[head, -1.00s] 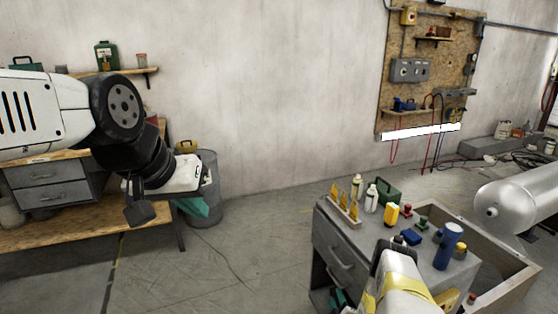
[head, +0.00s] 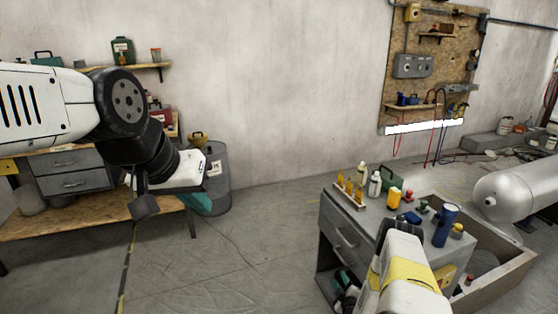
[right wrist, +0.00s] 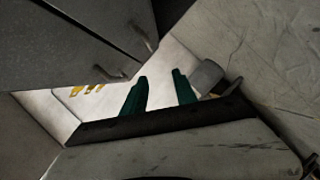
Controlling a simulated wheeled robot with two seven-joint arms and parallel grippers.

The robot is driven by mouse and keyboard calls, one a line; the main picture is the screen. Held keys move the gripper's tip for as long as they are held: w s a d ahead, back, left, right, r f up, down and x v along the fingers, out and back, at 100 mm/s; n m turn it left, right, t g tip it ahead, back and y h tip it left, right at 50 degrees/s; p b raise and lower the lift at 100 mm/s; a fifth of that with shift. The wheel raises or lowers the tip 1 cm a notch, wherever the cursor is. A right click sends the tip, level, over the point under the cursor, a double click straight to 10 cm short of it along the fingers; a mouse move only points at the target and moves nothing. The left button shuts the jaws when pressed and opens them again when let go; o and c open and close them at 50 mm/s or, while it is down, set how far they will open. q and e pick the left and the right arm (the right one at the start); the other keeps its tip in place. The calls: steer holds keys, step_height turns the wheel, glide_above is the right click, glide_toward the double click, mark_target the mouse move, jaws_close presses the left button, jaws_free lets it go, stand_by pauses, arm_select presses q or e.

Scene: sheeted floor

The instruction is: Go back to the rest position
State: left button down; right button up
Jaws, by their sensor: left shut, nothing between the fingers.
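My left arm comes in from the left in the head view. Its gripper (head: 200,203), with teal fingers, hangs in front of the grey bin, shut and empty. My right arm reaches in at the bottom right, over the front of the grey drawer cabinet (head: 345,240). Its gripper is not clearly visible there. In the right wrist view, the right gripper (right wrist: 160,74) shows two teal fingers apart, with nothing seen between them. Grey panels with handles lie close to them in that view.
The cabinet top holds a rack of yellow-handled tools (head: 349,192), bottles and a blue cylinder (head: 446,226). A silver tank (head: 510,192) is at right. A wooden workbench (head: 90,222) and grey bin (head: 216,175) stand at left. The floor between is open.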

steer(key=w+d+r+g, duration=0.1)
steer(key=w+d+r, duration=0.1)
steer(key=w+r, duration=0.75)
step_height(320, 180, up, 32)
steer(key=s+a+m+g, duration=0.2)
steer(key=m+g, duration=0.1)
steer(key=m, duration=0.2)
steer(key=s+a+r+m+g, duration=0.1)
steer(key=s+a+r+m, duration=0.15)
steer(key=s+r, duration=0.5)
steer(key=s+a+r+m+g, duration=0.1)
steer(key=s+a+r, duration=0.2)
steer(key=s+r, duration=0.45)
steer(key=s+a+r+m+g+y, duration=0.1)
steer(key=s+a, duration=0.1)
steer(key=s, duration=1)
steer(key=s+a+r+m+g+y, duration=0.1)
steer(key=s+a+r, duration=0.1)
steer(key=s, duration=0.9)
steer(key=shift+s+a+r+g, duration=0.25)
steer(key=shift+s+a+g, duration=0.1)
steer(key=shift+a+g, duration=0.1)
steer(key=shift+m, duration=0.25)
